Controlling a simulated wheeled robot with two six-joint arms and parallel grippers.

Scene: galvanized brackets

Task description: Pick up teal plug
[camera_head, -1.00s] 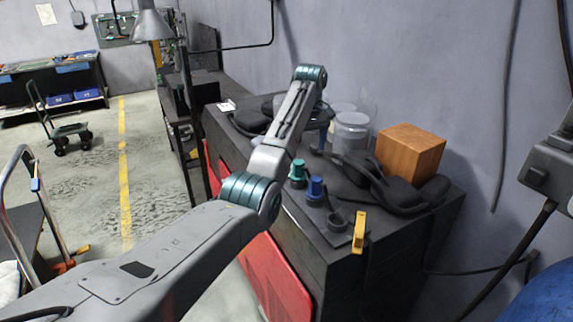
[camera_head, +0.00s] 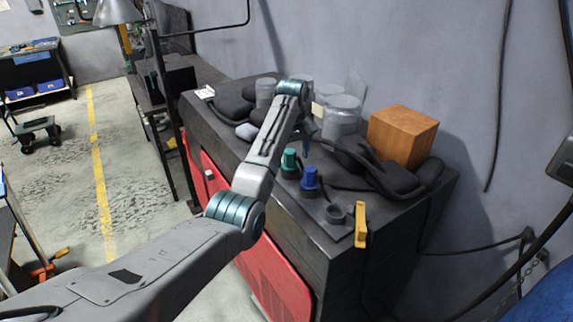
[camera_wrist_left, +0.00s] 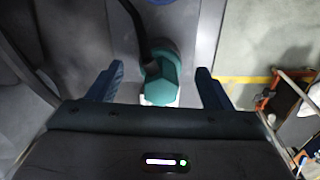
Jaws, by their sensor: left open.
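The teal plug (camera_head: 289,160) stands upright on the dark cabinet top, beside a blue plug (camera_head: 310,178). My left gripper (camera_head: 305,132) is above and behind it in the head view, partly hidden by its own wrist. In the left wrist view the teal plug (camera_wrist_left: 161,76) shows between the two blue fingers of my left gripper (camera_wrist_left: 159,78), with space on either side. The gripper is open and empty.
A wooden block (camera_head: 402,137), clear jars (camera_head: 341,116) and black padded items (camera_head: 385,172) crowd the back.

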